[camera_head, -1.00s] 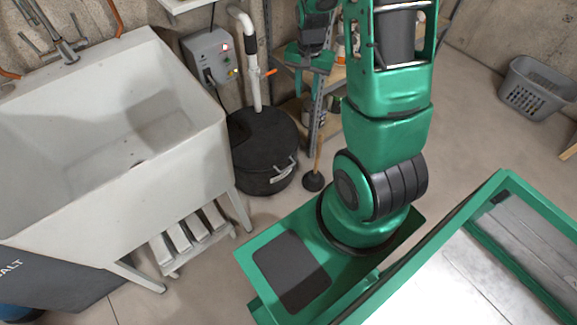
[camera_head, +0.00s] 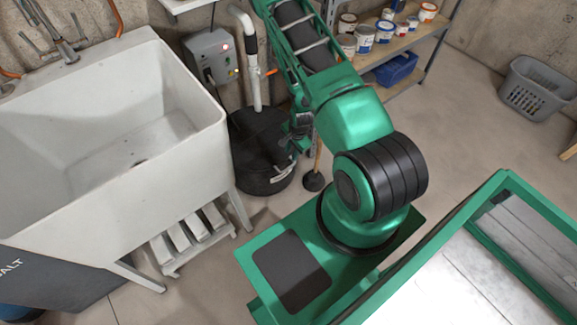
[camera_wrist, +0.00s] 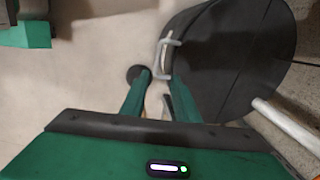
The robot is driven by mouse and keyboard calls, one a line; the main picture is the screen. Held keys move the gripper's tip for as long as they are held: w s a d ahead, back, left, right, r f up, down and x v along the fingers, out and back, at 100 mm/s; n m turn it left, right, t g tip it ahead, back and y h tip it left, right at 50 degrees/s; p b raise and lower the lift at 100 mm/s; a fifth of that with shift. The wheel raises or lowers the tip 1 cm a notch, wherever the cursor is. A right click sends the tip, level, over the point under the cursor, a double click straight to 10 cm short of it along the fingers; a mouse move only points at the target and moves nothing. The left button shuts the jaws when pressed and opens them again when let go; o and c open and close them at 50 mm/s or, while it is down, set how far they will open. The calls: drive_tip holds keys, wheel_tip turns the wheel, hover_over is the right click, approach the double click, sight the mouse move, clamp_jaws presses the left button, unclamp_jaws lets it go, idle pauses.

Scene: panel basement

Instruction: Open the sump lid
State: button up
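The sump is a black round basin (camera_head: 262,180) on the floor right of the sink, with a flat black lid (camera_head: 250,130) on top that looks closed. In the wrist view the lid (camera_wrist: 235,45) fills the upper right, with a pale grey handle (camera_wrist: 163,52) at its edge. My gripper (camera_head: 298,128) is over the right side of the sump and hides part of the lid in the head view. In the wrist view my gripper (camera_wrist: 160,78) has its two green fingers apart, with nothing between them. The fingertips point at the handle; I cannot tell the gap.
A plunger (camera_head: 314,181) stands on the floor just right of the sump. A white sink (camera_head: 170,170) is to the left, and a white pipe (camera_head: 252,70) rises behind the lid. Shelves with paint cans (camera_head: 365,40) stand behind.

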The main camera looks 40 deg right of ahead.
drive_tip(key=f, duration=0.4)
drive_tip(key=w+f, duration=0.1)
drive_tip(key=f, duration=0.6)
drive_tip(key=shift+w+a+f, duration=0.15)
drive_tip(key=shift+w+f, duration=0.1)
drive_tip(key=shift+f, duration=0.15)
clamp_jaws()
